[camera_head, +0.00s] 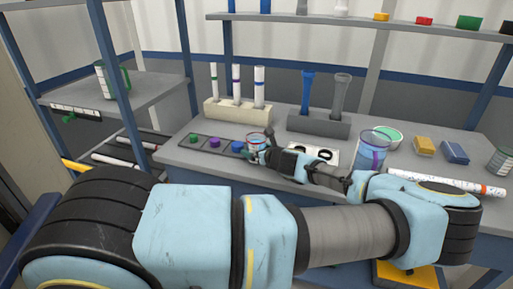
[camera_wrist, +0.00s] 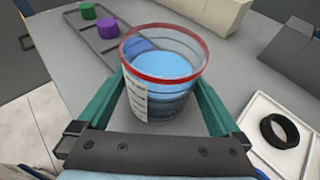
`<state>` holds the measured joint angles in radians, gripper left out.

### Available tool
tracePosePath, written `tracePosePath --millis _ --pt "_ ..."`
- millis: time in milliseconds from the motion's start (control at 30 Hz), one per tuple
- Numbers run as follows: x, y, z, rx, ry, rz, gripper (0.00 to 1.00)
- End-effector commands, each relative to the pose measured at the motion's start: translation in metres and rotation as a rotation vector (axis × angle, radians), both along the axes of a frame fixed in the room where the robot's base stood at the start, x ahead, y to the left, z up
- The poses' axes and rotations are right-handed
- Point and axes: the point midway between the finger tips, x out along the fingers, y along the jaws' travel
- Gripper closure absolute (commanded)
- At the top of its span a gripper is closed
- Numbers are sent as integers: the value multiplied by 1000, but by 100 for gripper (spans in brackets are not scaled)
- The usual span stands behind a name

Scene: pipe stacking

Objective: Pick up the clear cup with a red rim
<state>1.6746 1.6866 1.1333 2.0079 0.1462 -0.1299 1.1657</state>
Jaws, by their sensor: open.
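The clear cup with a red rim (camera_wrist: 160,98) stands upright on the table in the wrist view, with blue showing inside it and a white label on its side. In the head view the cup (camera_head: 257,141) is small and partly hidden by my gripper. My gripper (camera_wrist: 161,93) is open, with one green finger on each side of the cup. The fingers are close to its walls; I cannot tell whether they touch. In the head view my gripper (camera_head: 262,147) reaches the cup from the right.
A dark tray (camera_head: 175,143) with green (camera_head: 194,138), purple (camera_head: 214,142) and blue (camera_head: 237,147) pieces lies left of the cup. Tube racks (camera_head: 238,111) (camera_head: 318,124) stand behind. A large clear beaker (camera_head: 372,147) stands farther right.

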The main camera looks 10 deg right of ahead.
Motion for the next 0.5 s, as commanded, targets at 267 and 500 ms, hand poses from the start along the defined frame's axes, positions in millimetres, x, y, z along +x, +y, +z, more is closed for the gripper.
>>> tracePosePath --millis 267,500 --pt "3 1 -2 0 0 0 0" --pt "3 1 -2 0 0 0 27"
